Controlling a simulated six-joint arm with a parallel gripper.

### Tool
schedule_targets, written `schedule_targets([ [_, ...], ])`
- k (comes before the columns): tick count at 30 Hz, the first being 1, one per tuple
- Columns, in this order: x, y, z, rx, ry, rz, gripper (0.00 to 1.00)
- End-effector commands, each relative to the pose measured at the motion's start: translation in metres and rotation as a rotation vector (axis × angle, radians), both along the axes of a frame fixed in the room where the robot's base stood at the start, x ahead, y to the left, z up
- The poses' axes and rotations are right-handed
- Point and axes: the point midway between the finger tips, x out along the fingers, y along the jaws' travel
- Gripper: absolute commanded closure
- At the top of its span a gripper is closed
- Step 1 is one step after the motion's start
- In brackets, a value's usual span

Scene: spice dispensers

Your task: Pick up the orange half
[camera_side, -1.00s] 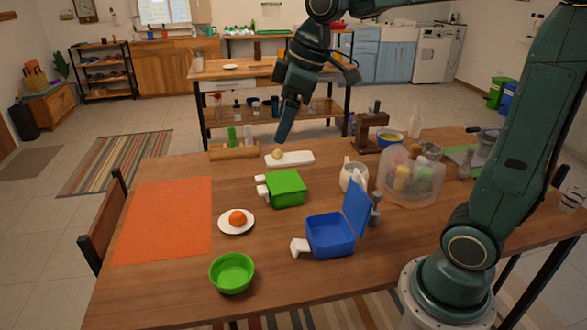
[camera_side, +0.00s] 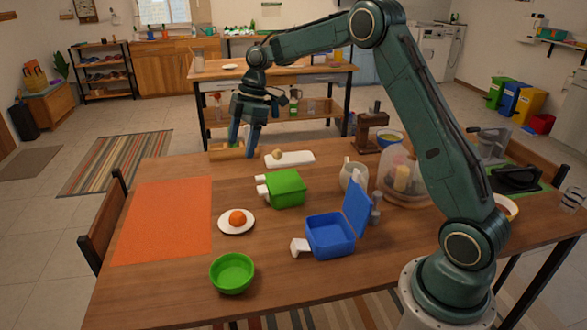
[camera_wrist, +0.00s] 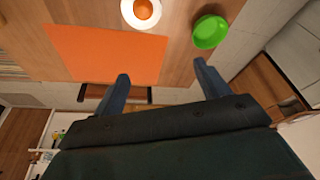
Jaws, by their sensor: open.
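The orange half (camera_side: 237,217) sits on a small white plate (camera_side: 228,228) on the table, between the orange mat and the blue box. It also shows at the top of the wrist view (camera_wrist: 143,9), on its plate (camera_wrist: 127,14). My gripper (camera_side: 241,153) is in the air over the table's far side, pointing down, well behind the orange half. In the wrist view its two fingers (camera_wrist: 160,84) are spread apart with nothing between them.
An orange mat (camera_side: 165,220) lies left of the plate. A green bowl (camera_side: 232,273) stands in front, a green box (camera_side: 286,188) behind right, and an open blue box (camera_side: 330,236) to the right. A wooden rack (camera_side: 222,152) and white board (camera_side: 296,158) lie near my gripper.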

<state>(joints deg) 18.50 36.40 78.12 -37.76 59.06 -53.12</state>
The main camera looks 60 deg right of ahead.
Motion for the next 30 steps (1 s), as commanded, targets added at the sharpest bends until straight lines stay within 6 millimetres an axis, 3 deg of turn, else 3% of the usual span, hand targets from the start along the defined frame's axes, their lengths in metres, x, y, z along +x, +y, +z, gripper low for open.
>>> schedule_targets([
  [9, 0.029, -0.031, -0.074, 0.042, -0.003, 0.197, 0.26],
  [15, 0.035, -0.044, -0.107, 0.062, -0.014, 0.288, 0.26],
  [30, 0.037, -0.045, -0.125, 0.072, -0.018, 0.322, 0.26],
])
